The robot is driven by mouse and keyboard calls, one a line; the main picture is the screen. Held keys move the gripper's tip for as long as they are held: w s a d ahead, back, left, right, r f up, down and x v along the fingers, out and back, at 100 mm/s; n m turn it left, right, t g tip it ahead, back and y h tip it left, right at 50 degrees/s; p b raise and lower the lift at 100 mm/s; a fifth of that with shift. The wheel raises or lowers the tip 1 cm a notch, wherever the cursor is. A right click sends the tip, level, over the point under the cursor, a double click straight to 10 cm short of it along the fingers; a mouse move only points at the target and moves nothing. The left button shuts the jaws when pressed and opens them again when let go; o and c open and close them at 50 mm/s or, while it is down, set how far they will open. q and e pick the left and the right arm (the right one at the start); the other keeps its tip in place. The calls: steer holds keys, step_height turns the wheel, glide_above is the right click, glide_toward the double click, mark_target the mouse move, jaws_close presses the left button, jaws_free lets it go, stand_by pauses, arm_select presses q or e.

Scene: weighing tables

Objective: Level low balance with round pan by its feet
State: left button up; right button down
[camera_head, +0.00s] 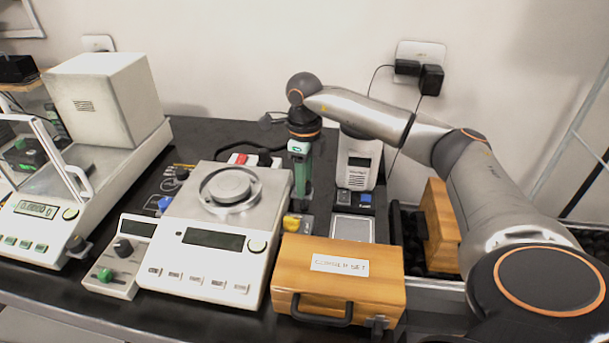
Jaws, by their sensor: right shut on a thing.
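The low balance (211,239) with a round pan (230,187) stands mid-table, with a dark display and a row of buttons on its front. Its feet are hard to make out. A round pale bubble or button (257,245) shows at the right of its front. My right gripper (303,198) points down just beyond the balance's right side, towards the back. A narrow green upright part shows at its lower end. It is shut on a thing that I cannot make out. My left gripper is not in view.
A wooden case (338,283) stands close at the front right of the balance. A small grey box with a green knob (105,275) is at its left. A larger balance (45,228) stands far left. A white device (358,162) stands behind right. Small coloured items crowd the gaps.

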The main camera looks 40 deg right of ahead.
steer(key=m+p, duration=0.1)
steer(key=m, duration=0.1)
steer(key=shift+r+m+p, duration=0.2)
steer(key=shift+m+p, duration=0.1)
steer(key=shift+m, duration=0.1)
steer(key=shift+m+p, duration=0.45)
steer(key=shift+m, duration=0.45)
steer(key=m+p, duration=0.1)
steer(key=m, duration=0.1)
steer(key=shift+f+m, duration=0.1)
steer(key=shift+m, duration=0.2)
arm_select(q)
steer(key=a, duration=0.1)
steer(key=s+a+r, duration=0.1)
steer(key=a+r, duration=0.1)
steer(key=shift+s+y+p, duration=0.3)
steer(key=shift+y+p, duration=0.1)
arm_select(e)
steer(key=shift+m, duration=0.6)
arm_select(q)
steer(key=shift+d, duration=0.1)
arm_select(e)
steer(key=shift+w, duration=0.1)
